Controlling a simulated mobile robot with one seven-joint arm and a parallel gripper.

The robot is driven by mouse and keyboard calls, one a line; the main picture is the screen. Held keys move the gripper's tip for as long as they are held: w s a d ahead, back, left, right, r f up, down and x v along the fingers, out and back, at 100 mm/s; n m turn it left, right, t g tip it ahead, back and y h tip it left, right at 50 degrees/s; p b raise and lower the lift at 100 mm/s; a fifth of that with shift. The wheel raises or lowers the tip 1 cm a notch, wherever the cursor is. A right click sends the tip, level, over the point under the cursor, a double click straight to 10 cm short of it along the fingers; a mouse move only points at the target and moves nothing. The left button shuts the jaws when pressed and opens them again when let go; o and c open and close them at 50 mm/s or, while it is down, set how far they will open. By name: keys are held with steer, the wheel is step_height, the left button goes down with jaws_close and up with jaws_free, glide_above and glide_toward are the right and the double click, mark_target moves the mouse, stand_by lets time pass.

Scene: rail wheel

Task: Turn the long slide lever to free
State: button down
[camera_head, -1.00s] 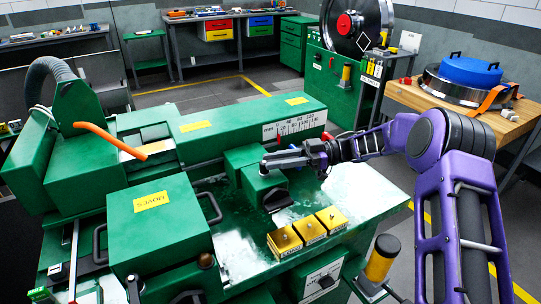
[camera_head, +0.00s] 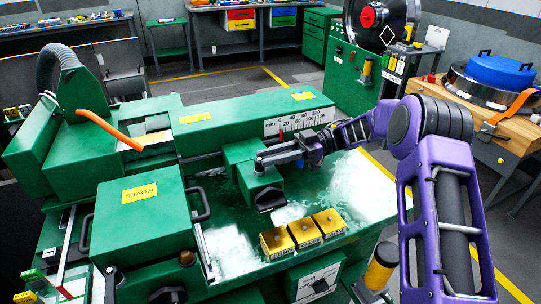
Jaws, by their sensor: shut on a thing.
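The green slide block (camera_head: 240,153) sits below the scale on the long green beam, with a dark knob (camera_head: 271,199) on its lower front. My gripper (camera_head: 262,164) reaches in from the right, low over the top of this block. Its jaws are shut on a small part there, which I take to be the long slide lever. The lever is mostly hidden by the jaws, so its angle and any free or locked marking cannot be made out.
A white millimetre scale (camera_head: 300,122) with a red pointer is behind my gripper. Several yellow blocks (camera_head: 304,232) stand on the green bed in front. A green box (camera_head: 143,218) with black handles is at left. A wooden table (camera_head: 505,125) stands at right.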

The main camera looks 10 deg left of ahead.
stand_by(0.3)
steer(key=c, duration=0.7)
jaws_free()
steer(key=v, duration=1.2)
